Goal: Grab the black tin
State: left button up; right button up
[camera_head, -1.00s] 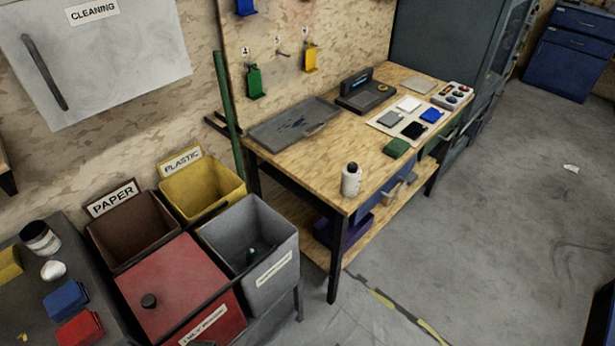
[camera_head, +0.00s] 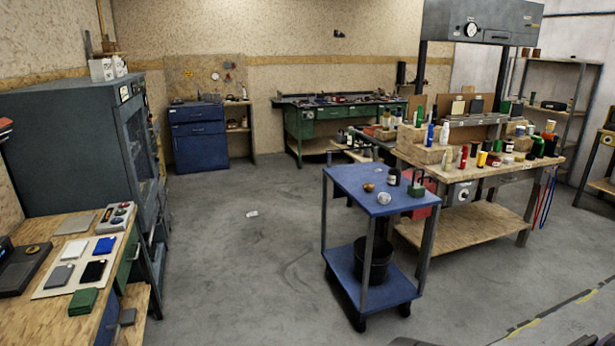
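A small flat black tin-like item (camera_head: 93,271) lies on a pale board (camera_head: 60,289) on the wooden table at the lower left. Beside it on the board are a blue item (camera_head: 104,246), a grey one (camera_head: 59,276) and a white one (camera_head: 73,250). A dark green block (camera_head: 83,301) sits just in front of the board. Neither of my grippers shows in this view.
A blue two-level cart (camera_head: 370,183) with a black bucket (camera_head: 372,262) stands at centre right. Behind it is a workbench (camera_head: 480,221) crowded with bottles and cans. A tall dark cabinet (camera_head: 65,150) stands behind the wooden table (camera_head: 25,314). The floor (camera_head: 230,270) between is mostly clear.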

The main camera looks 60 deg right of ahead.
aim_at(394, 176)
jog(key=z, duration=2.5)
jog(key=i+j+z, duration=0.1)
jog(key=z, duration=0.3)
jog(key=i+j+z, duration=0.15)
jog(key=z, duration=0.2)
jog(key=i+j+z, duration=0.1)
jog(key=z, duration=0.3)
jog(key=i+j+z, duration=0.2)
jog(key=j, duration=0.35)
jog(key=i+j+z, duration=0.15)
jog(key=j, duration=0.45)
jog(key=i+j+z, duration=0.2)
jog(key=j, duration=0.4)
jog(key=j+z, duration=0.2)
jog(key=j, duration=0.4)
